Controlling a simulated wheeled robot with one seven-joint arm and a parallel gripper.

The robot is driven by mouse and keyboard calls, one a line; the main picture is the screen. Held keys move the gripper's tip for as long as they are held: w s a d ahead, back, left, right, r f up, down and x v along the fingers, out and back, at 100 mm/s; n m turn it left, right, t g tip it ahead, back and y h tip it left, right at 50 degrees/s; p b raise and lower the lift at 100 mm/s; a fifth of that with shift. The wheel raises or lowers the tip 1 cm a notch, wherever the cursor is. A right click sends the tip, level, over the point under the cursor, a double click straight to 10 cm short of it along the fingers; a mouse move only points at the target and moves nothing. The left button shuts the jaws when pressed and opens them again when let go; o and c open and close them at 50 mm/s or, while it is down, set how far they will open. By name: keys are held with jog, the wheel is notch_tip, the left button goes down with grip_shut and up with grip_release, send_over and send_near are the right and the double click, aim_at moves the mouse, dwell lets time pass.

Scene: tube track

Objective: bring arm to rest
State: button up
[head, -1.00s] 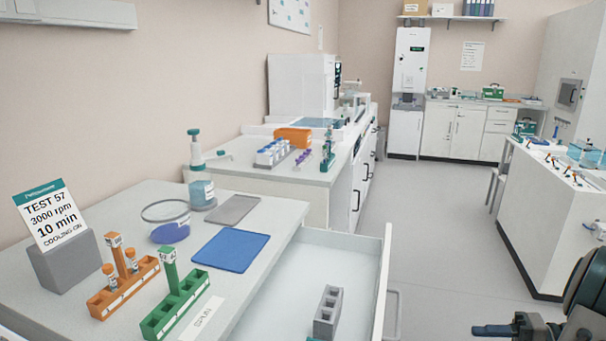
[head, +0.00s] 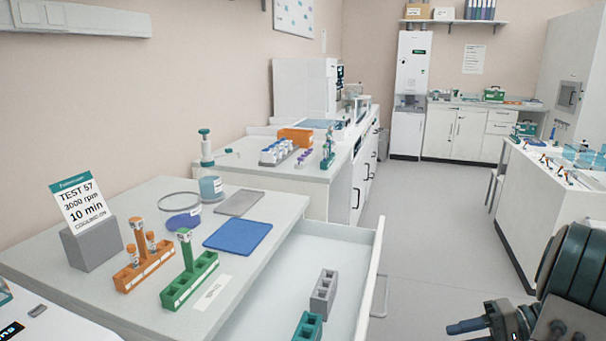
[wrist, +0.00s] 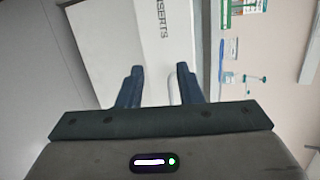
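My gripper (wrist: 158,85) shows in the wrist view with its two dark blue fingers apart and nothing between them. Beyond the fingers is a white front panel lettered "INSERTS". In the head view, part of my dark arm is at the lower right, clear of the bench and the open drawer (head: 268,278). The gripper's fingertips are only partly in that view, so their gap is read from the wrist view.
The open drawer holds a grey rack (head: 322,292) and a teal rack (head: 308,327). On the bench (head: 120,205) stand an orange rack (head: 148,268), a green rack (head: 190,280), a blue mat (head: 238,237) and a sign (head: 82,205). The floor (head: 425,250) right of the drawer is clear.

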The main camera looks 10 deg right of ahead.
jog(key=s+a+r+n+h+p, duration=0.1)
jog(key=s+a+r+h+p, duration=0.1)
jog(key=a, duration=0.6)
jog(key=s+a+r+n+g+h+p, duration=0.1)
jog(key=s+a+r+n+h+p, duration=0.1)
jog(key=a+r+h, duration=0.4)
jog(key=s+a+r+n+h+p, duration=0.1)
jog(key=s+a+r+h+p, duration=0.2)
jog(key=a, duration=0.7)
notch_tip(320, 180, up, 4)
jog(key=h+p, duration=0.2)
jog(key=shift+s+a+f+n+p, duration=0.25)
jog(key=shift+s+n+p, duration=0.1)
jog(key=shift+n+p, duration=0.05)
